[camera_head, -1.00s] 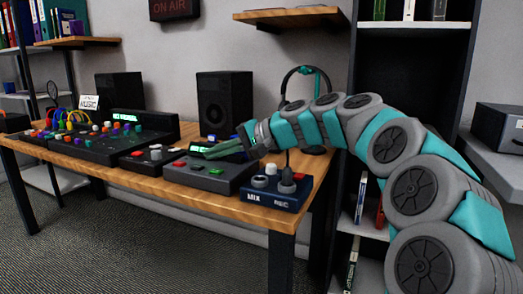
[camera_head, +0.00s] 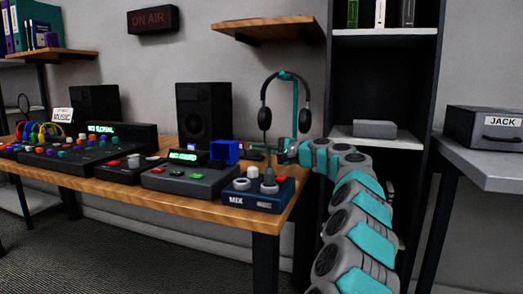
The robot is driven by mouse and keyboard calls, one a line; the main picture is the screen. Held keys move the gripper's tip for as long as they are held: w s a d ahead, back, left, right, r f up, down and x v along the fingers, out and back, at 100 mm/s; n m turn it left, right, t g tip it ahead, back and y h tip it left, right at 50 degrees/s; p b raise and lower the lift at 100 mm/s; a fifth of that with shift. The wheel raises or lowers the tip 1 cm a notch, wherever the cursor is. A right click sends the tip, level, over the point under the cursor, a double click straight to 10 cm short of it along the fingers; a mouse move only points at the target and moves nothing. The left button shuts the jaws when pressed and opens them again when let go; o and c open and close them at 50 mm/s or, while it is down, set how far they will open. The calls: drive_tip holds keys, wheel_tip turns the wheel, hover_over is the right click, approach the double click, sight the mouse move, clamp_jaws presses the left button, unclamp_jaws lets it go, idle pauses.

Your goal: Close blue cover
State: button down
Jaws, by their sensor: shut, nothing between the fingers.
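The blue cover (camera_head: 226,152) stands raised, like a small hollow box, at the back right of the grey button box (camera_head: 188,179). My gripper (camera_head: 254,149) is to the right of the blue cover, behind the dark blue MIX/REC box (camera_head: 258,193). It points left and looks shut and empty. A thin stalk on the MIX/REC box partly hides the gripper, and I cannot tell whether its tips touch the cover.
A headphone stand (camera_head: 287,100) with headphones rises just behind my gripper. A black speaker (camera_head: 204,113) stands behind the button box. Mixers (camera_head: 75,158) fill the left of the wooden table. A grey JACK box (camera_head: 490,127) sits on the right shelf.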

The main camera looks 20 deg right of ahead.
sight(227, 152)
drive_tip(key=x, duration=0.6)
drive_tip(key=shift+w+a+f, duration=0.1)
drive_tip(key=shift+w+a, duration=0.1)
drive_tip(key=shift+w, duration=0.05)
drive_tip(key=shift+s+a, duration=0.3)
drive_tip(key=shift+s, duration=0.25)
drive_tip(key=shift+s+a+b, duration=0.3)
drive_tip(key=shift+s+a, duration=0.05)
drive_tip(key=shift+s+a+r, duration=0.3)
drive_tip(key=shift+s+r, duration=0.05)
drive_tip(key=shift+s, duration=0.1)
drive_tip(key=shift+s+a, duration=0.25)
